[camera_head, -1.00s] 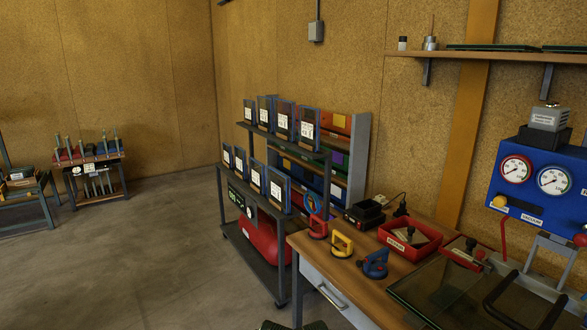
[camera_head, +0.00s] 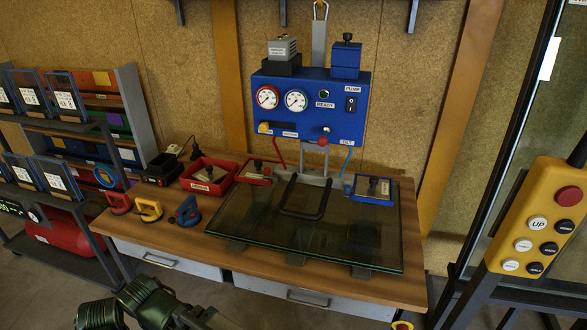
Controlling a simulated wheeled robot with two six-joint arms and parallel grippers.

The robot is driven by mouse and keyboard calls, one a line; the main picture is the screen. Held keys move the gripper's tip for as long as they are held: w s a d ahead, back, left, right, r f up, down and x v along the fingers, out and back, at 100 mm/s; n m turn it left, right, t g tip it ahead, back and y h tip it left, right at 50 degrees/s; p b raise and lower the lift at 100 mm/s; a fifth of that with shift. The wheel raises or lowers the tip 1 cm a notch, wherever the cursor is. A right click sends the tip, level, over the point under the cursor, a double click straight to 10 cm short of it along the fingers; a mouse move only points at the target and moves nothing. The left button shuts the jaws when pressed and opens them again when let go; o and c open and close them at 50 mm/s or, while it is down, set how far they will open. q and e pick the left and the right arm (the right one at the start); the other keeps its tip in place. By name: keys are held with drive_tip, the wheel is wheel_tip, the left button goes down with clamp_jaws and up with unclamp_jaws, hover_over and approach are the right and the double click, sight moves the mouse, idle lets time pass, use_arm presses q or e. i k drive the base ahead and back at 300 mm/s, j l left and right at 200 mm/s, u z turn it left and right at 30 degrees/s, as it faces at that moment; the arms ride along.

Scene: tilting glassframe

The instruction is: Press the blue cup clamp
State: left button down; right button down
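The blue cup clamp (camera_head: 187,211) stands on the wooden table at its left front, just left of the glass pane (camera_head: 345,240). A yellow cup clamp (camera_head: 148,210) and a red cup clamp (camera_head: 118,203) stand in a row to its left. One of my arms, dark green, shows at the bottom left edge, below and in front of the table. Its grey end (camera_head: 197,317), seemingly my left gripper, is partly cut off by the frame and apart from the clamp; its opening cannot be made out. My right gripper is out of view.
A red bin (camera_head: 209,176) stands behind the clamps. A shelf rack is on the left. A yellow button pendant (camera_head: 541,220) is on the right. The table's front left strip is bare.

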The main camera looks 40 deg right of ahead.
sight(347, 189)
drive_tip(key=z, duration=1.55)
